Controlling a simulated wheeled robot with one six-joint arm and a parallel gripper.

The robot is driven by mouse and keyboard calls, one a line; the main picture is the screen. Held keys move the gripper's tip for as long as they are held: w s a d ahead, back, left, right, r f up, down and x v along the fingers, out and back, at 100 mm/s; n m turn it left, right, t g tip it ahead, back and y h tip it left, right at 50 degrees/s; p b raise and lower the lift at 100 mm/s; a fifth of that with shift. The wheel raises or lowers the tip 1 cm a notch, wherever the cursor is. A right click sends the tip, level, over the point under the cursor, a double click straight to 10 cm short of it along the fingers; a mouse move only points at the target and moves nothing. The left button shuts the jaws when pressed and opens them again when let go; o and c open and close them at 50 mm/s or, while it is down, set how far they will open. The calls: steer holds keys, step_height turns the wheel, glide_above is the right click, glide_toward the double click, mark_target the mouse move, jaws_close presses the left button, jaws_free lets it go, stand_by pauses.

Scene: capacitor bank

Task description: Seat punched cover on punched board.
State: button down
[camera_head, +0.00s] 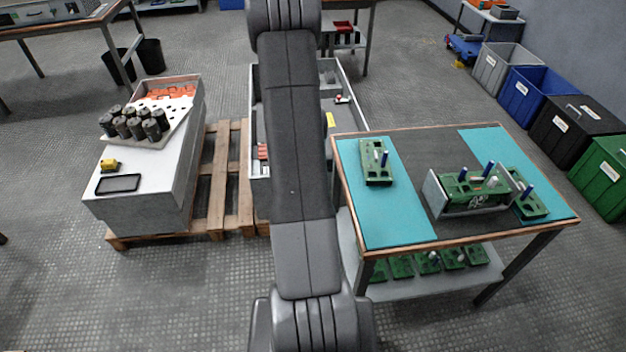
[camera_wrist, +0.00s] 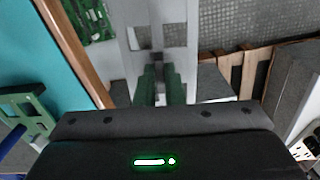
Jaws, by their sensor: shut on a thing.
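In the wrist view my gripper (camera_wrist: 160,88) is shut, its dark green fingers close together on a pale grey plate with cut-out openings (camera_wrist: 165,47), which looks like the punched cover. The floor shows through its openings; its gripped edge is partly hidden by the fingers. In the head view my arm rises past the top edge, so the gripper is out of sight there. Green punched boards stand on the right table: one on the left teal mat (camera_head: 377,172), one in a pale grey holder (camera_head: 468,190), one at the right (camera_head: 529,207). Blue and white posts stand on them.
The work table (camera_head: 430,245) has more green boards on its lower shelf (camera_head: 440,284). At left, a grey box (camera_head: 140,208) on a wooden pallet (camera_head: 230,190) carries dark cylinders (camera_head: 133,124) in a white plate. Bins (camera_head: 527,92) line the right wall.

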step_height(320, 180, up, 6)
steer(key=p, duration=0.5)
steer(key=shift+r, duration=0.2)
steer(key=s+d+r+m, duration=0.4)
steer(key=d+r+m, duration=0.3)
steer(key=d, duration=0.3)
steer(key=s+d+r+m+y, duration=0.1)
steer(key=s+d+r+m, duration=0.3)
steer(key=d+r+m, duration=0.3)
steer(key=d+m, duration=0.2)
steer(key=d, duration=0.2)
steer(key=shift+s+d+m, duration=0.2)
steer(key=shift+s+m, duration=0.1)
steer(key=shift+s, duration=0.1)
